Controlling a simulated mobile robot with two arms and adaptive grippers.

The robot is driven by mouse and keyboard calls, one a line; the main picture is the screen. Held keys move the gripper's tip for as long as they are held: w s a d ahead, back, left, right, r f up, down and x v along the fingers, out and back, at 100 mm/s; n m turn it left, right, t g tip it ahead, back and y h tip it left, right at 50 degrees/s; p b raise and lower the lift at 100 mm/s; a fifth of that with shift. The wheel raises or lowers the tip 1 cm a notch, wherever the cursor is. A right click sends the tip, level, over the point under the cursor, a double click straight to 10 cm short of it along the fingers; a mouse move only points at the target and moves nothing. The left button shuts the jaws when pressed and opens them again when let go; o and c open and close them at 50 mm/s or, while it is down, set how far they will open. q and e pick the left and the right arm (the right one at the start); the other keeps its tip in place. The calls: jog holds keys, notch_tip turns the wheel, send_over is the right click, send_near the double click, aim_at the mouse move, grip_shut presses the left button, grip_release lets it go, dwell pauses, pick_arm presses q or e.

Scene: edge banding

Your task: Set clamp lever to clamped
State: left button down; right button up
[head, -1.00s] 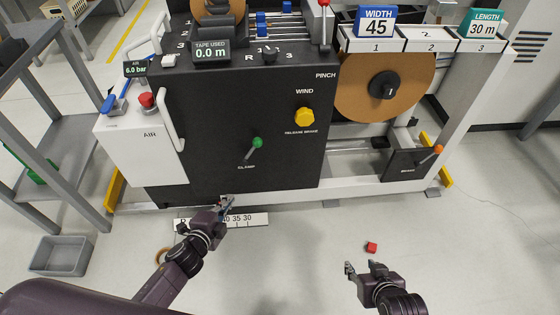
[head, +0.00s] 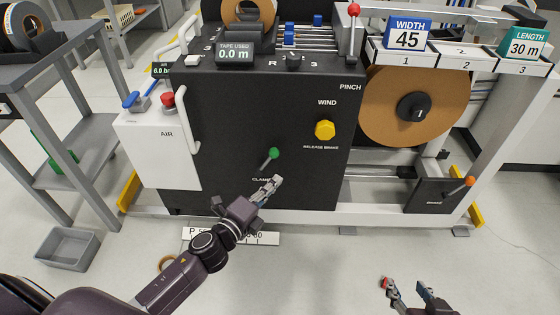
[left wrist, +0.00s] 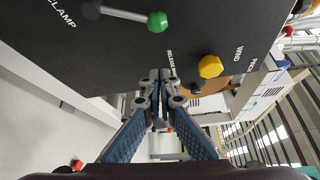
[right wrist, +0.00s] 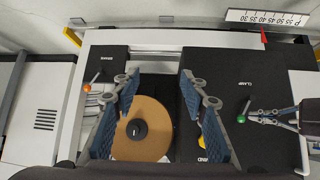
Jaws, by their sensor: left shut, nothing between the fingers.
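The clamp lever has a green ball knob (head: 273,153) on the black front panel, above the CLAMP label. It points up and to the right in the head view. My left gripper (head: 277,181) is just below the knob in the head view, shut and empty. In the left wrist view the green knob (left wrist: 157,21) and its grey rod lie above the shut fingertips (left wrist: 160,78), apart from them. The right wrist view shows the knob (right wrist: 241,119) close to my left fingers; whether they touch is unclear. My right gripper (head: 407,287) is open and empty, low at the right.
The yellow wind knob (head: 325,130) stands up and right of the clamp lever. A brake lever with an orange knob (head: 469,181) is at the right. A white air box (head: 160,150) with a handle is at the left. Floor in front is mostly clear, with a grey bin (head: 67,248).

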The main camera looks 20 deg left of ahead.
aim_at(267, 162)
pick_arm(q)
jog(key=w+a+b, duration=0.1)
jog(key=w, duration=0.8)
jog(key=shift+a+f+b, duration=0.15)
jog(key=shift+a+b, duration=0.1)
jog(key=shift+b, duration=0.1)
pick_arm(e)
jog(key=w+a+r+t+y, duration=0.1)
jog(key=w+a+r+t, duration=0.1)
jog(key=w+r+t, duration=0.2)
jog(key=shift+w+a+r+t, duration=0.3)
jog(key=shift+w+r, duration=0.65)
jog(key=shift+r, duration=0.8)
pick_arm(q)
jog(key=shift+w, duration=0.1)
